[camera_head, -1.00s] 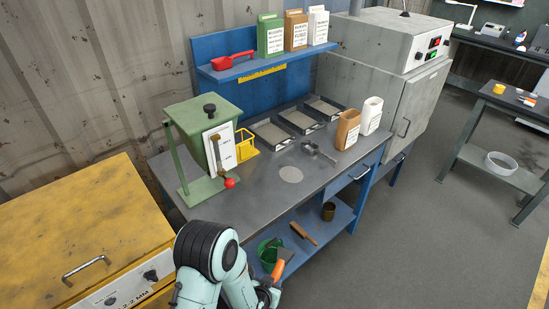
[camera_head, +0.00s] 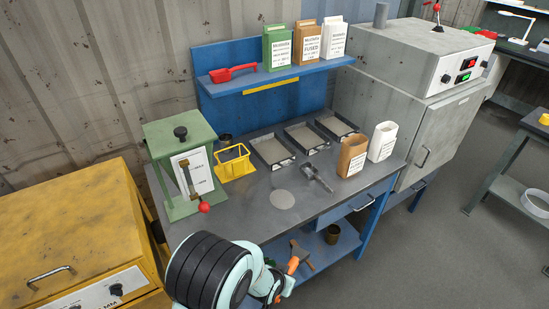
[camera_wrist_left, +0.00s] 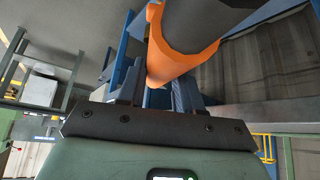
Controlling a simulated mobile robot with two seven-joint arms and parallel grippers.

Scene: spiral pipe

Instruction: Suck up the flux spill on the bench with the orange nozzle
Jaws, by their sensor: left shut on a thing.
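The flux spill (camera_head: 283,200) is a pale round patch on the grey bench top (camera_head: 240,212), near its front edge. The orange nozzle (camera_head: 293,265) is in my left gripper (camera_head: 283,279), low in front of the bench and apart from the spill. In the left wrist view the orange nozzle (camera_wrist_left: 165,62), with a dark grey tube, sits between the fingers of my left gripper (camera_wrist_left: 157,93), which is shut on it. My arm hides part of the gripper in the head view. My right gripper is not in view.
A green press with a red-knobbed lever (camera_head: 180,165) stands left of the spill. A yellow holder (camera_head: 234,162), several trays, a metal scoop (camera_head: 316,178) and a brown bag (camera_head: 352,155) stand behind and right. A lower blue shelf (camera_head: 335,248) holds a brown cup (camera_head: 333,234).

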